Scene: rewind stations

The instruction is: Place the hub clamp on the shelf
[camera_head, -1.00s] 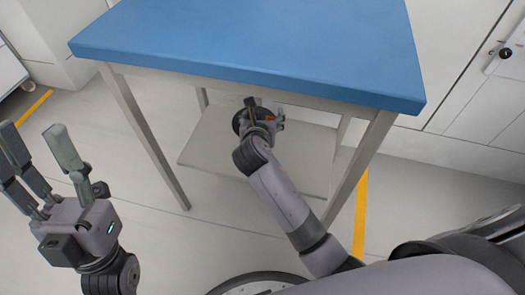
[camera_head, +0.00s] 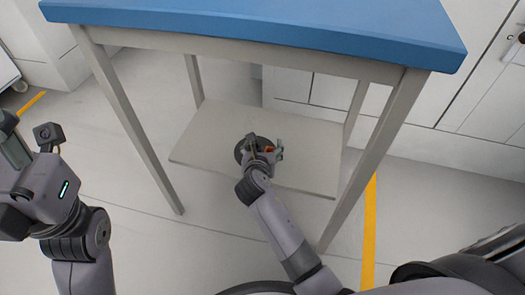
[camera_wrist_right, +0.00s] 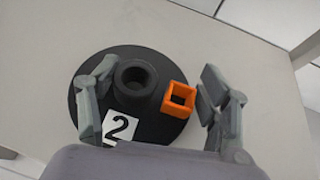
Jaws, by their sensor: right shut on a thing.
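The hub clamp (camera_head: 240,151) is a round black disc with a raised black ring, an orange square piece and a white label reading 2. It also shows in the wrist view (camera_wrist_right: 146,60). My right gripper (camera_head: 263,152) is shut on it, with one finger to each side in the wrist view. It is over the pale lower shelf (camera_head: 205,140), inside the shelf's outline; whether it touches the board I cannot tell. My left gripper (camera_head: 32,165) is at the left edge, away from the table, its fingers partly cut off.
The blue tabletop (camera_head: 270,22) lies above the shelf. Pale table legs (camera_head: 125,120) frame the opening on both sides. The shelf is bare around the clamp. White cabinets (camera_head: 445,90) stand behind, and a yellow floor line (camera_head: 369,230) runs at the right.

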